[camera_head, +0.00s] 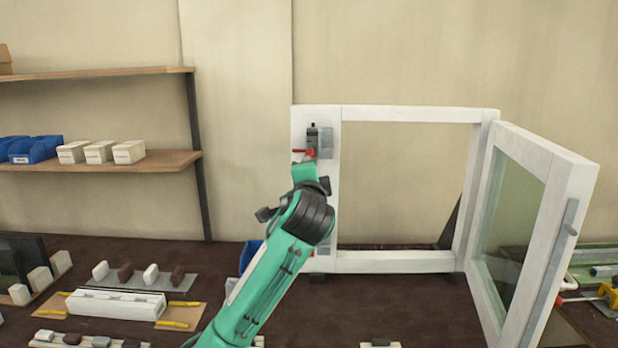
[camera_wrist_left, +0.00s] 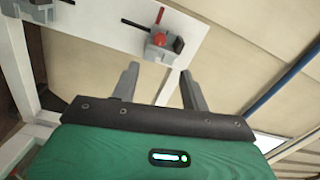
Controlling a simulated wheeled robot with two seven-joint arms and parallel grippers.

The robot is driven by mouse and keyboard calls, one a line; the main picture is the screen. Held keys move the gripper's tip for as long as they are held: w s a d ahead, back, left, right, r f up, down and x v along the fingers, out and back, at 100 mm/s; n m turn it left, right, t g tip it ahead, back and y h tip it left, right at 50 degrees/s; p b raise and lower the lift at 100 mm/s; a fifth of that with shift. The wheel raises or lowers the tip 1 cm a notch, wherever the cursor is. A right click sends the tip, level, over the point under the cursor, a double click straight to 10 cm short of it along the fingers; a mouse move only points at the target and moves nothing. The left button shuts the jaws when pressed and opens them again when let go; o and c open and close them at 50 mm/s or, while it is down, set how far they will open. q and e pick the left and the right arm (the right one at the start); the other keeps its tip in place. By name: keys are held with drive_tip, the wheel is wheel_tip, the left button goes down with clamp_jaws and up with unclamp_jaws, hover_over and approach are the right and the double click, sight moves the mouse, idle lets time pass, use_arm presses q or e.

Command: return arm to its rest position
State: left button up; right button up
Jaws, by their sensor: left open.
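My left arm (camera_head: 265,270), green with black joints, reaches up from the bottom of the head view to the left post of a white window frame (camera_head: 408,113). My left gripper (camera_wrist_left: 160,72) is open, with two grey fingers apart and nothing visible between them. Beyond the fingertips in the wrist view, a grey clamp (camera_wrist_left: 163,44) with a red knob sits on the white profile. A grey clamp with a red part also shows on the post in the head view (camera_head: 325,143), just above the wrist. The fingers are largely hidden there. My right gripper is not in view.
The glazed sash (camera_head: 550,160) stands open on the right. A shelf (camera_head: 100,168) with blue bins and white boxes is on the left wall. A white block (camera_head: 115,304) and small parts lie on the dark bench at left. Tools (camera_head: 605,292) lie at far right.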

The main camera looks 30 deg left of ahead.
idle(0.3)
use_arm(q)
drive_tip(key=s+d+f+n+g+h, duration=0.1)
drive_tip(key=s+d+f+g+h, duration=0.15)
drive_tip(key=f, duration=0.75)
drive_tip(key=s+d+f+g+h, duration=0.1)
drive_tip(key=s+d+f+h, duration=0.2)
drive_tip(key=f, duration=0.7)
drive_tip(key=s+d+f+n+g+h, duration=0.1)
drive_tip(key=s+d+f, duration=0.3)
drive_tip(key=f, duration=0.7)
drive_tip(key=s+d+f+n+g+h, duration=0.1)
drive_tip(key=s+d+f+n+g, duration=0.15)
drive_tip(key=s+f, duration=0.55)
drive_tip(key=s+d+f+n+g+h, duration=0.1)
drive_tip(key=s+d+f+g, duration=0.25)
drive_tip(key=s, duration=0.75)
drive_tip(key=s+d+f+n+g+h, duration=0.2)
drive_tip(key=s+f, duration=0.5)
drive_tip(key=s, duration=0.3)
wheel_tip(320, 180, down, 29)
drive_tip(key=s+a+f+g, duration=0.1)
drive_tip(key=s+a+f, duration=0.1)
drive_tip(key=s+f, duration=0.8)
drive_tip(key=s+a+f+g, duration=0.1)
drive_tip(key=s+a+f, duration=0.1)
drive_tip(key=s+f, duration=0.7)
drive_tip(key=shift+s+f+y, duration=0.35)
drive_tip(key=shift+f, duration=0.4)
